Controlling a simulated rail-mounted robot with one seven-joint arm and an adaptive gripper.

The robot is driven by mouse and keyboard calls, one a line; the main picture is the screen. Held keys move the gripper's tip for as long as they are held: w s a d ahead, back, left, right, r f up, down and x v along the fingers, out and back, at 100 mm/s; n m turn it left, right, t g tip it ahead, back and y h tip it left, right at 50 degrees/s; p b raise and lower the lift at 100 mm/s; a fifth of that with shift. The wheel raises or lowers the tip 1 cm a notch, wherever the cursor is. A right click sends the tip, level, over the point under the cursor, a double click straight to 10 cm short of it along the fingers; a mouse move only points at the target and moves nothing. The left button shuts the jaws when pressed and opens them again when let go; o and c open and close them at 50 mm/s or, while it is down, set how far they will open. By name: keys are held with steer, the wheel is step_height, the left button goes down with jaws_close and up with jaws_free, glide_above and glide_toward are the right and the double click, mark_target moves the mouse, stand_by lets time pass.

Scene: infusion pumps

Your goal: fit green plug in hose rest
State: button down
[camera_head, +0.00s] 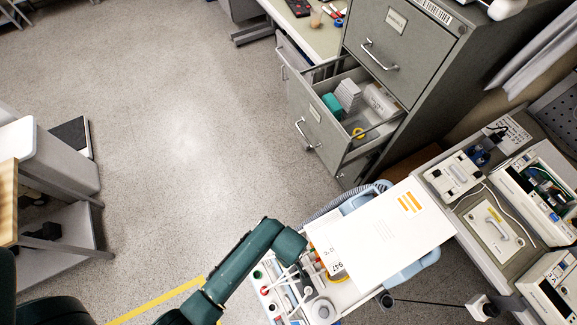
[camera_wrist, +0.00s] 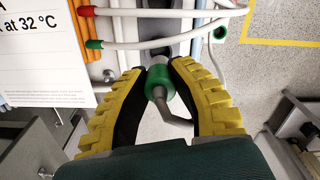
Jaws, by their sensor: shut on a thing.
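My gripper (camera_wrist: 159,72) has yellow and black fingers and is shut on a green plug (camera_wrist: 160,84) in the wrist view. The plug is a short green cylinder with a grey bent stem (camera_wrist: 175,120) below it. A grey round part shows at its upper end, between the fingertips; I cannot tell whether it belongs to the plug or to the hose rest. I cannot pick out the hose rest for sure. In the head view my arm reaches over the trolley (camera_head: 345,300), and the fingers and plug are not clear there.
A printed sheet (camera_wrist: 40,60) is at left. An open drawer (camera_head: 325,125) and a bench with pump units (camera_head: 495,230) stand nearby.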

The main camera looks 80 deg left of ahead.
steer(key=shift+f, duration=0.85)
steer(key=shift+f+b, duration=1.15)
steer(key=shift+f, duration=0.5)
steer(key=c, duration=0.9)
jaws_free()
steer(key=shift+r, duration=0.1)
step_height(320, 180, up, 12)
steer(key=shift+a, duration=0.1)
